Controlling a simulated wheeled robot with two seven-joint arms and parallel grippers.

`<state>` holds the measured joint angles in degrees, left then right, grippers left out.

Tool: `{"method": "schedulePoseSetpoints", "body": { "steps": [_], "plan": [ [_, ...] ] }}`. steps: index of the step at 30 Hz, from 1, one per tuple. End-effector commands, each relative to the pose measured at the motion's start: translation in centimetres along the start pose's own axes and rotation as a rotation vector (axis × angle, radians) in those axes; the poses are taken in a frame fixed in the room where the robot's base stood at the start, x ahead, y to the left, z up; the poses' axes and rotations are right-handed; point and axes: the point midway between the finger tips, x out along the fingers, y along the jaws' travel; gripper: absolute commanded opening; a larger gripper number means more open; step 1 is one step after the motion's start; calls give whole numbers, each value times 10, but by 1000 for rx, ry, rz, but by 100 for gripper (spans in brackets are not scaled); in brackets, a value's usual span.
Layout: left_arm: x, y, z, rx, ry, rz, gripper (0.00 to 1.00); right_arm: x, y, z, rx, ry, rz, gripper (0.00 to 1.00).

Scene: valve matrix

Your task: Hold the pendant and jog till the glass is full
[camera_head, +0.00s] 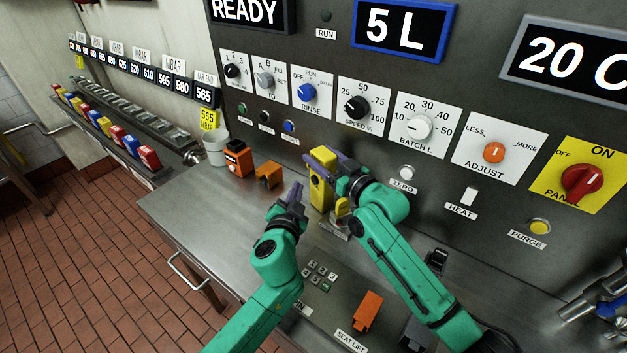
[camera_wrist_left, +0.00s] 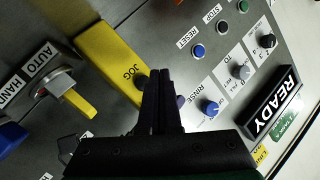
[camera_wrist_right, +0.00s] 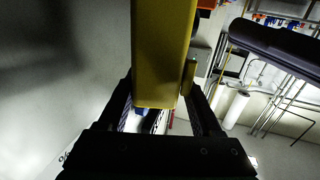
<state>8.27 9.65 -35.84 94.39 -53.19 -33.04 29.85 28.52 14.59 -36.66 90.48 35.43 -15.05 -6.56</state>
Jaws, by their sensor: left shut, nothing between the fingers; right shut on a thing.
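The yellow pendant (camera_head: 319,190) stands out from the dark panel above the steel bench. My right gripper (camera_head: 338,170) is shut on it near its top; the right wrist view shows the yellow body (camera_wrist_right: 163,55) between the fingers. My left gripper (camera_head: 292,192) is shut and empty, left of the pendant in the head view. In the left wrist view, the shut fingertips (camera_wrist_left: 160,73) appear beside the dark button (camera_wrist_left: 141,83) near the JOG label; whether they touch is unclear. A pale cup, perhaps the glass (camera_head: 214,150), stands at the bench's left; its fill level is hidden.
Orange-and-black blocks (camera_head: 238,160) sit between cup and pendant. The panel carries knobs and a READY display (camera_head: 247,10). A small keypad (camera_head: 319,275) and an orange lever (camera_head: 368,310) are on the bench. The bench's left part (camera_head: 195,200) is clear.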

Motion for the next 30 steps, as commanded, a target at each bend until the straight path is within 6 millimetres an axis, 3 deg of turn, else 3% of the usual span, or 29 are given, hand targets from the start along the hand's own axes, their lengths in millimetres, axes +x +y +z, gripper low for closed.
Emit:
{"method": "schedulePoseSetpoints", "body": {
  "steps": [7, 30],
  "plan": [
    [11, 9, -9, 0, 0, 1, 0, 0, 1, 0, -2, -1, 1, 0],
    [11, 9, -9, 1, 0, 1, 0, 0, 1, 0, -2, -1, 1, 0]
  ]
}}
